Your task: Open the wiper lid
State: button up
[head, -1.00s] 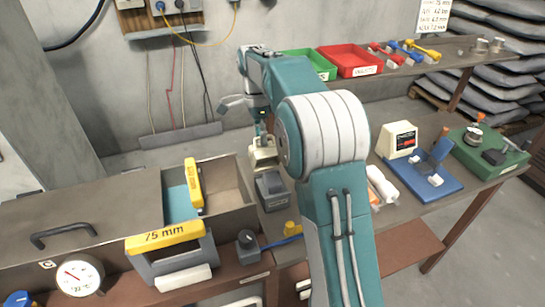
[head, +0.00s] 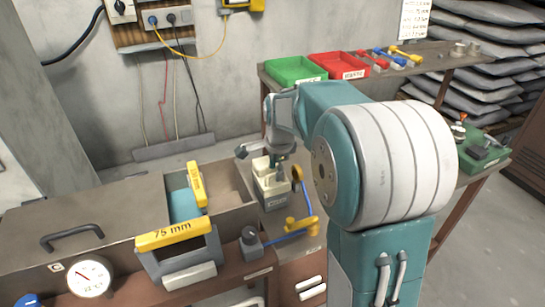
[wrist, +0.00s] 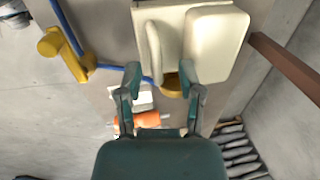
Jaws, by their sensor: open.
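The wiper box (head: 271,200), grey below and cream on top, stands on the bench just right of the long metal trough. My gripper (head: 277,160) hangs over it, pointing down and partly covering it. In the wrist view the cream top and lid (wrist: 216,45) lie just beyond my fingers. My gripper (wrist: 159,75) is open there, with its two fingertips apart near the cream part's edge and a yellow round piece (wrist: 172,84) between them. I see nothing held. I cannot tell whether the fingers touch the lid, or how far the lid is raised.
The trough (head: 240,218) has yellow-topped frames, one marked 75 mm (head: 172,236). Green (head: 296,71) and red (head: 339,66) trays sit on the shelf behind. My arm hides much of the right bench.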

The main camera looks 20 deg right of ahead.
jog(key=shift+s+a+t, duration=0.1)
jog(key=shift+s+t, duration=0.05)
jog(key=shift+t, duration=0.15)
jog(key=r, duration=0.1)
jog(key=a+r, duration=0.1)
jog(key=r, duration=0.2)
jog(key=shift+s+a+r, duration=0.1)
jog(key=shift+s+a, duration=0.05)
jog(key=shift+s, duration=0.2)
jog(key=s+a+r+n, duration=0.2)
jog(key=s+r+n, duration=0.3)
jog(key=s+r, duration=0.2)
jog(key=shift+s+a+r+t, duration=0.25)
jog(key=shift+a+r+t, duration=0.1)
jog(key=shift+t, duration=0.05)
jog(key=shift+s+a, duration=0.1)
